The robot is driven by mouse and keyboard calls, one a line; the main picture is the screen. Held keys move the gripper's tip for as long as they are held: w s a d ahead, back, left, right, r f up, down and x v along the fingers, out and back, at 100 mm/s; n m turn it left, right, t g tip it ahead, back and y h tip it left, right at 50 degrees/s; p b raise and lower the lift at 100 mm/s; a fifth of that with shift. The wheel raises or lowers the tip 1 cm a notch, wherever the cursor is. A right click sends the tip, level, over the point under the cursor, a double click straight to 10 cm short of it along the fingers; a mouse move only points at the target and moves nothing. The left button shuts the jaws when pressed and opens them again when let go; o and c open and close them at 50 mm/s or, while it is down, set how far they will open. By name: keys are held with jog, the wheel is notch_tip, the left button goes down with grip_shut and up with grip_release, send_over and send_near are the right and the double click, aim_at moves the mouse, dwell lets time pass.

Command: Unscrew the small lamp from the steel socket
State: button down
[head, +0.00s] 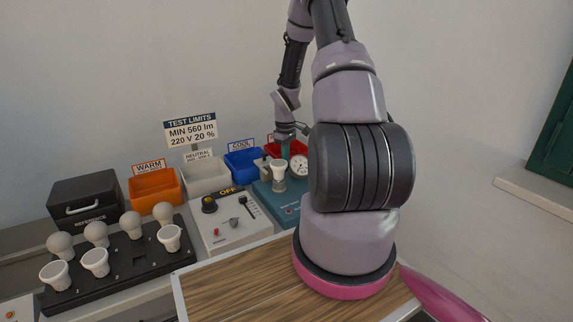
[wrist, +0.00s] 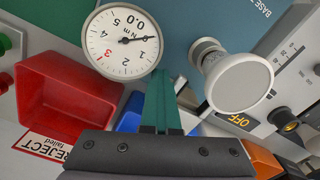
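The small lamp (wrist: 240,84) is white with a round flat face and a flared body. It sits in the steel socket (wrist: 205,50) on the teal base tester (wrist: 215,18). In the head view the lamp (head: 279,168) stands upright in the socket (head: 279,185). My gripper (wrist: 163,78) shows two teal fingers close together with nothing between them. The fingers are beside the lamp, apart from it, to its left in the wrist view. In the head view my gripper (head: 285,150) is small and partly hidden behind the lamp.
A torque dial (wrist: 124,42) reading 0.0 is close to my fingertips. A red reject bin (wrist: 65,95) is nearby. Blue (head: 243,163), white (head: 205,178) and orange (head: 155,190) bins stand along the back. A black rack (head: 130,262) holds several lamps.

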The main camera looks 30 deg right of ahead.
aim_at(279, 174)
jog(key=c, duration=1.6)
grip_release()
jog(key=shift+w+d+r, duration=0.2)
jog(key=shift+w+d, duration=0.2)
jog(key=shift+d, duration=0.25)
jog(key=c, duration=1.3)
grip_release()
jog(key=shift+s+m, duration=0.4)
jog(key=shift+m, duration=0.6)
jog(key=s+m, duration=0.1)
jog(key=m, duration=0.2)
jog(key=s+a+m, duration=0.1)
jog(key=s+m, duration=0.1)
jog(key=m, duration=0.1)
jog(key=s+m, duration=0.2)
jog(key=shift+s+a+f+m, duration=0.1)
jog(key=shift+a+m, duration=0.05)
jog(key=shift+m, duration=0.25)
jog(key=s+m, duration=0.1)
jog(key=m, duration=0.2)
jog(key=s+a+m, duration=0.1)
jog(key=s+m, duration=0.1)
jog(key=m, duration=0.1)
jog(key=s+m, duration=0.2)
jog(key=m, duration=0.1)
jog(key=shift+a+m, duration=0.3)
jog(key=shift+m, duration=0.1)
jog(key=shift+s+a+m, duration=0.15)
jog(key=shift+s+m, duration=0.35)
jog(key=shift+m, duration=0.7)
